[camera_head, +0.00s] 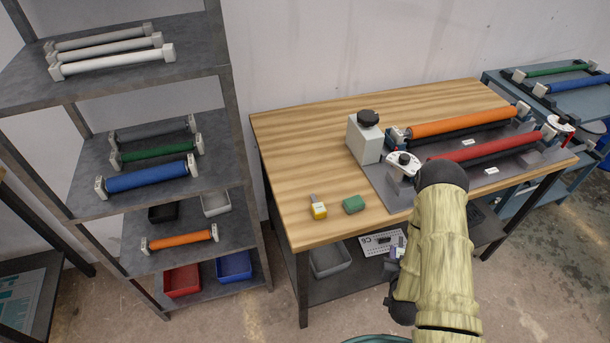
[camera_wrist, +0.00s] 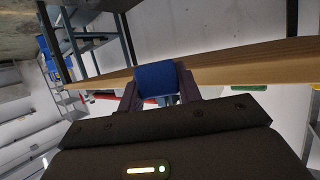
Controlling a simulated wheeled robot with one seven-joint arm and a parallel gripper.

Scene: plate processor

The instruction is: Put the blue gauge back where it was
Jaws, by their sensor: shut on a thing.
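The blue gauge (camera_wrist: 155,78) is a small blue block, held between the two dark fingers of my gripper (camera_wrist: 158,96) in the wrist view. In the head view my gripper (camera_head: 398,249) hangs low in front of the wooden table (camera_head: 290,150), partly hidden by my arm. The blue gauge cannot be made out there. A yellow gauge (camera_head: 319,211) with a grey end and a green gauge (camera_head: 354,204) lie side by side near the table's front edge. The wrist view shows the table edge (camera_wrist: 240,65) beyond the gauge.
A machine with an orange roller (camera_head: 463,122) and a red roller (camera_head: 486,146) fills the table's right side. A grey box with a black knob (camera_head: 365,140) stands beside it. A shelf rack (camera_head: 105,95) with rollers stands left. Bare wood lies around the gauges.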

